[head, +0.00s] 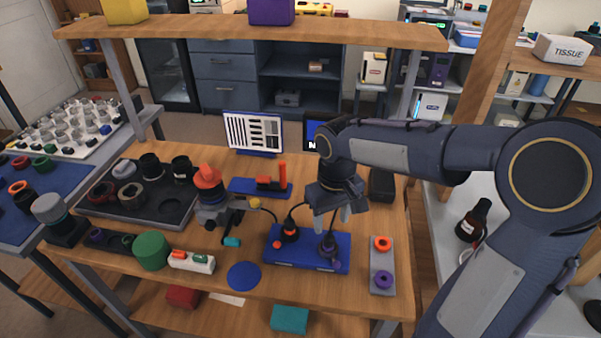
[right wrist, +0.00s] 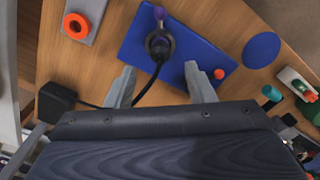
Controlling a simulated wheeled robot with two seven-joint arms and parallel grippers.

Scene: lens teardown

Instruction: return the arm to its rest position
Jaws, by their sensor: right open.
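My right arm (head: 420,150) comes in from the right in the head view and reaches over the wooden workbench. My right gripper (head: 332,217) points down above the right part of a blue base plate (head: 275,255). In the right wrist view my right gripper (right wrist: 158,78) has its two fingers well apart, with nothing held between them. A dark cabled fitting with a purple top (right wrist: 159,42) stands on the blue plate beyond the fingertips. I cannot tell the exact height of the fingers above it. My left gripper is not in view.
A grey strip (head: 382,263) with orange and purple rings lies right of the plate. A black tray (head: 147,223), an orange-topped device (head: 208,190) and a green cylinder (head: 151,250) stand to the left. A wooden shelf (head: 250,32) spans the bench's back.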

